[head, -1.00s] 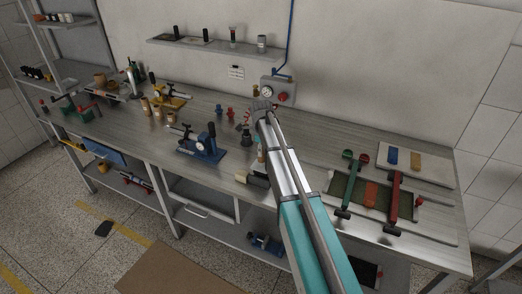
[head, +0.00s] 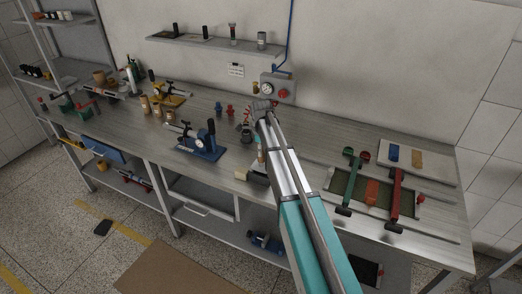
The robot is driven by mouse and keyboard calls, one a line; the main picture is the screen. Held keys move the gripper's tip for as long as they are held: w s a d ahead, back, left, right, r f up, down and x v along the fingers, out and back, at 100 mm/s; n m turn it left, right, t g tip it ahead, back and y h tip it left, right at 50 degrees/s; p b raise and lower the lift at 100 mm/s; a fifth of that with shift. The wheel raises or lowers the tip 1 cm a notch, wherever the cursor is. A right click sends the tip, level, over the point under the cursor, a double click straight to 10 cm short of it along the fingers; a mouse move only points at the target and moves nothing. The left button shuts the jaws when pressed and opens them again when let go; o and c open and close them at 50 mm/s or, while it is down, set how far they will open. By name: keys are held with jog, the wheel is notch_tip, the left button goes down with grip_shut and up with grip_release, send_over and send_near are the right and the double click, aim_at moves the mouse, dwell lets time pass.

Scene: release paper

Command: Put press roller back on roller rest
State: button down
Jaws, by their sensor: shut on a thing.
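My arm (head: 291,190) rises from the bottom of the head view to a grey joint (head: 263,106) over the middle of the bench. I cannot pick out the roller rest with certainty.
A blue clamp-like tool (head: 203,145) stands left of the arm, and a yellow one (head: 170,97) farther back. Right of the arm, a green bar (head: 350,180) and a red bar (head: 395,200) lie across a dark mat.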

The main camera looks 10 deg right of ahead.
jog(key=shift+f+b, duration=1.1)
jog(key=shift+f, duration=0.05)
jog(key=shift+c, duration=1.1)
grip_release()
jog(key=shift+r, duration=0.15)
notch_tip(320, 180, up, 11)
jog(key=p, duration=1.1)
jog(key=shift+r, duration=0.1)
